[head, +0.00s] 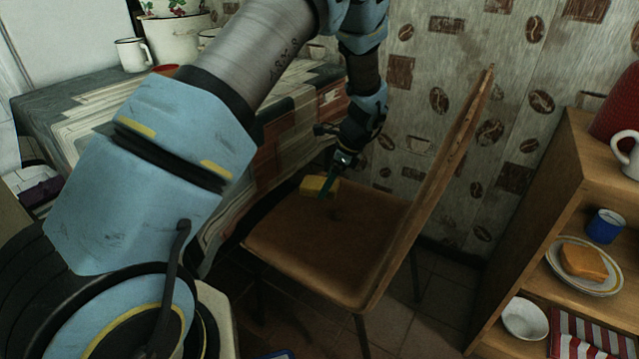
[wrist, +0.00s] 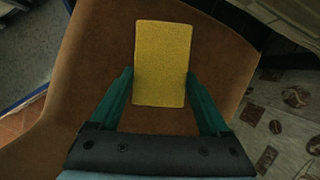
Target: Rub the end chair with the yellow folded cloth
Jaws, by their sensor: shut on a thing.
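The brown wooden chair (head: 330,237) stands between the table and the shelf, its tall backrest (head: 435,185) on the right. The yellow folded cloth (head: 313,185) is at the far part of the seat. In the wrist view the cloth (wrist: 162,63) sits upright between my fingertips, with the brown seat (wrist: 88,80) behind it. My gripper (head: 331,184) points down over the seat and is shut on the cloth. The cloth appears to be at or just above the seat; I cannot tell whether it touches.
A cloth-covered table (head: 75,110) with a white mug (head: 133,54) and enamel pots (head: 178,38) is on the left. A wooden shelf (head: 570,185) with a blue cup (head: 605,226), a plate of bread (head: 583,264) and a white bowl (head: 525,318) is on the right. The patterned wall is close behind the chair.

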